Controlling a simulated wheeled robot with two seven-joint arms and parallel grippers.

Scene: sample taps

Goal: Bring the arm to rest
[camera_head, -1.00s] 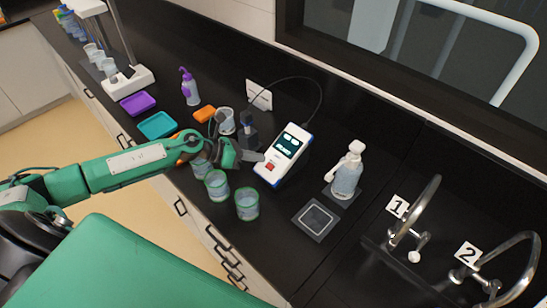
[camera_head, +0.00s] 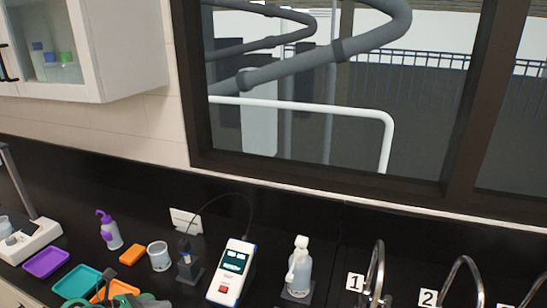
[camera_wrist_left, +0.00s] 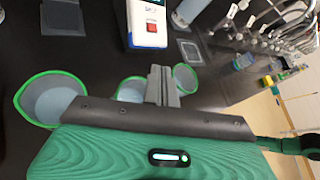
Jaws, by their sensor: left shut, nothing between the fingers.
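My left gripper (camera_wrist_left: 163,86) shows in the wrist view with its two grey fingers closed together and nothing between them. It is above the black counter among green-rimmed beakers. One beaker (camera_wrist_left: 48,98) is left of the fingers, another (camera_wrist_left: 131,90) is just beside them, and a third (camera_wrist_left: 186,78) is to their right. In the head view only a bit of my left arm and gripper (camera_head: 128,301) shows at the bottom edge, near the orange tray; the fingertips cannot be made out there. My right gripper is in neither view.
On the counter stand a white meter (camera_head: 232,272), a wash bottle (camera_head: 299,268), a purple-topped bottle (camera_head: 110,232), a clear beaker (camera_head: 158,256), a purple tray (camera_head: 46,263) and a teal tray (camera_head: 77,281). Numbered taps (camera_head: 377,268) are at right. A window and wall cabinet (camera_head: 128,50) are behind.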

